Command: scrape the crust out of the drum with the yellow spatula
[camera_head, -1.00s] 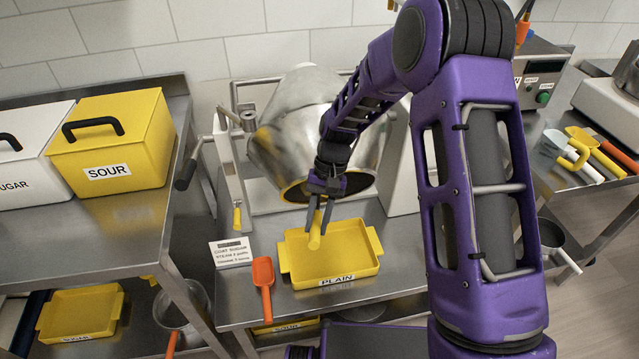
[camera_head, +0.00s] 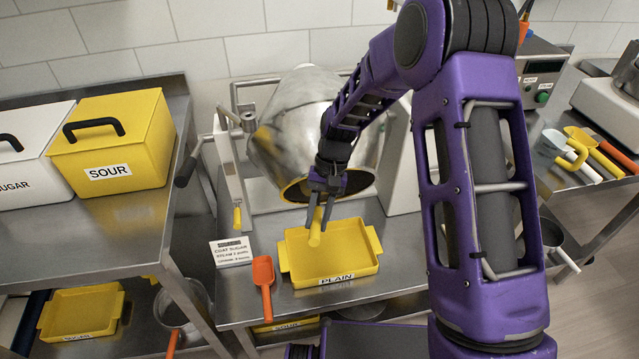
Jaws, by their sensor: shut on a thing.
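The steel drum (camera_head: 290,125) is tilted, with its mouth facing down and toward the front. My gripper (camera_head: 322,196) is just in front of the mouth, shut on the yellow spatula (camera_head: 316,228). A dark and yellow rim shows at the mouth. The crust cannot be made out.
An orange scoop (camera_head: 263,285) lies left of the tray by a small printed card (camera_head: 231,251). A yellow SOUR bin (camera_head: 115,150) is on the left table. Scoops (camera_head: 580,150) lie on the right table.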

